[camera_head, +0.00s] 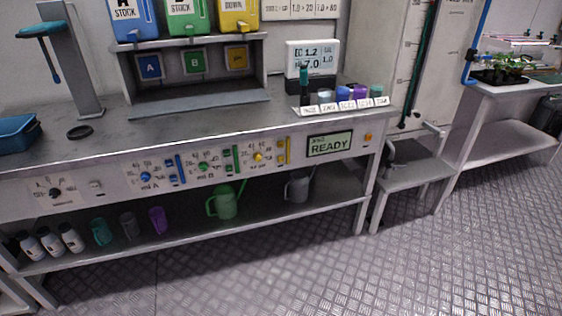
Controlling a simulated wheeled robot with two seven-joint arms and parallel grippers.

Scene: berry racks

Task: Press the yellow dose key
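The front panel of the workbench carries a blue, a green and a yellow group of controls. The yellow group has a round yellow knob (258,157) with printed marks around it. A tall yellow strip (282,150) stands upright just right of the knob. Small yellow details sit between them, too small to tell which is the dose key. A lit display (330,143) to the right reads READY, with a small orange-yellow button (368,137) beyond it. Neither of my grippers is in view.
Blue, green and yellow stock containers (238,15) stand above a shelf unit on the bench. Several small coloured bottles stand in a labelled rack (340,106) at the bench's right end. A green watering can (224,203) is on the lower shelf. The floor in front is clear.

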